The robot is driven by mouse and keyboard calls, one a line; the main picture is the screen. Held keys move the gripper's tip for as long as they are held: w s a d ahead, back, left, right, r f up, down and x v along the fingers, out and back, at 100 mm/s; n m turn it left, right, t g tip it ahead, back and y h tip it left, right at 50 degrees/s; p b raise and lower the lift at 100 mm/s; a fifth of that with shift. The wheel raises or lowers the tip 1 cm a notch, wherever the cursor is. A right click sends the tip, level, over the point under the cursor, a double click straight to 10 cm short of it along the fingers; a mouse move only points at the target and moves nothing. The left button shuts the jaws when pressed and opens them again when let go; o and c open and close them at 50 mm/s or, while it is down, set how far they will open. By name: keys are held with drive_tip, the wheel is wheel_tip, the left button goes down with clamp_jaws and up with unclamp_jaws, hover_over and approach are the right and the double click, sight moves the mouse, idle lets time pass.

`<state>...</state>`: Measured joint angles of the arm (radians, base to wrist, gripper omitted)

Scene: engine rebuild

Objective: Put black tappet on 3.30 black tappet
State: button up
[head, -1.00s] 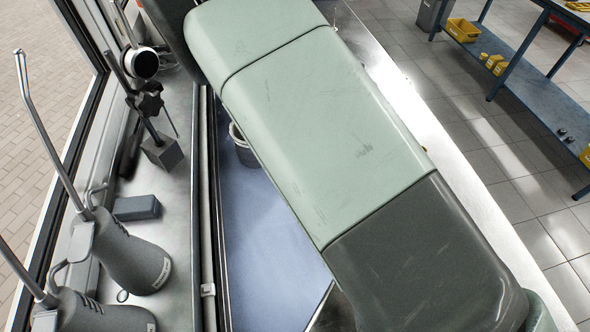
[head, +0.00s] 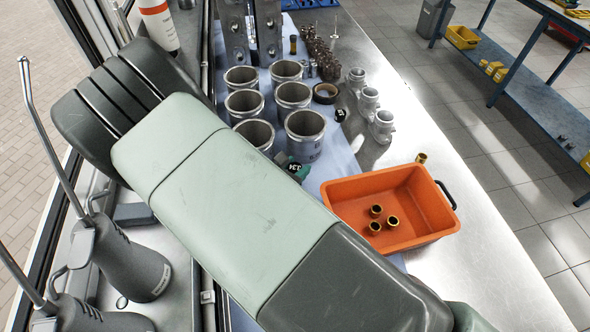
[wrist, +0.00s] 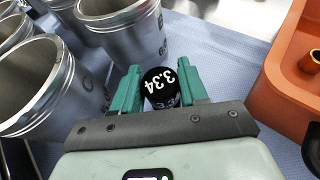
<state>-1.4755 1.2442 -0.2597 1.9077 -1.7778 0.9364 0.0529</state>
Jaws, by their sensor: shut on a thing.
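My gripper (wrist: 162,92) has green fingers shut on a black tappet (wrist: 160,88) marked 3.34 in white. In the head view the held tappet (head: 294,168) shows beside the front right cylinder liner, with a green finger (head: 302,172) next to it. Another black tappet (head: 340,115) with a white marking lies to the right of the liners, near the edge of the blue mat. Its number is too small to read. A dark round edge (wrist: 313,150) at the right of the wrist view is cut off and unclear.
Several silver cylinder liners (head: 305,136) stand close to the gripper. An orange bin (head: 437,212) with brass-coloured rings is at the right. A dark ring (head: 325,93), silver fittings (head: 382,125) and small brown parts stand farther back. The blue mat (wrist: 228,52) is bare between liners and bin.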

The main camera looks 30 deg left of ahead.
drive_tip(key=shift+f, duration=0.55)
drive_tip(key=o, duration=1.1)
drive_tip(key=shift+f, duration=0.15)
drive_tip(key=shift+c, duration=0.2)
